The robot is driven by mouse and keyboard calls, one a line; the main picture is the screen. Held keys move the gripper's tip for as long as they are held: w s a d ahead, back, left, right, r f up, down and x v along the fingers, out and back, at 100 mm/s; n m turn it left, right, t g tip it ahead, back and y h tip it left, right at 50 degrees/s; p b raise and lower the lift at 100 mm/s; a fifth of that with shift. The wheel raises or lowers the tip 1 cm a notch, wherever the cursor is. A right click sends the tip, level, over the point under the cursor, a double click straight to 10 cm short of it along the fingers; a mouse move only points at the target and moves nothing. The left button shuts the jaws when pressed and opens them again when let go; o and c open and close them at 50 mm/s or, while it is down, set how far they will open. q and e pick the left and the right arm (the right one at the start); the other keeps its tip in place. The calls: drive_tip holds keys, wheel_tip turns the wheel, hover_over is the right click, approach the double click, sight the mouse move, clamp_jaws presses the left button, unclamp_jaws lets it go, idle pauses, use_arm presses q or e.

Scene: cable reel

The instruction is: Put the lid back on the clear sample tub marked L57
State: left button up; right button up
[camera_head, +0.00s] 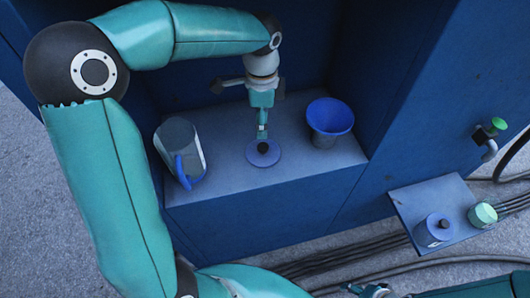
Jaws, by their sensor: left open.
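A round blue lid (262,155) with a black knob lies flat on the grey shelf of the blue cabinet. My left gripper (262,136) points down just above the knob and is open. Its fingers show nearly edge-on, so I cannot tell whether they stand around the knob or touch it. A small blue tub (433,232) with a black knob on top stands on the small side shelf at the right. No L57 mark is readable, and I cannot make out which container is the clear tub.
A grey mug (178,137) with a blue handle stands left of the lid, and a blue funnel-shaped cup (330,117) stands right of it. A green-topped cylinder (482,214) shares the side shelf (410,208). A green-knobbed valve (498,124) sticks out above. Cables cross the floor.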

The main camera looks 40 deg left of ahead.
sight(262, 146)
use_arm(q)
wheel_tip(262, 146, down, 4)
drive_tip(key=shift+f, duration=0.15)
drive_tip(key=shift+s, duration=0.1)
drive_tip(key=f, duration=0.5)
drive_tip(key=shift+s+d+f, duration=0.1)
drive_tip(key=shift+s, duration=0.1)
clamp_jaws()
idle(0.4)
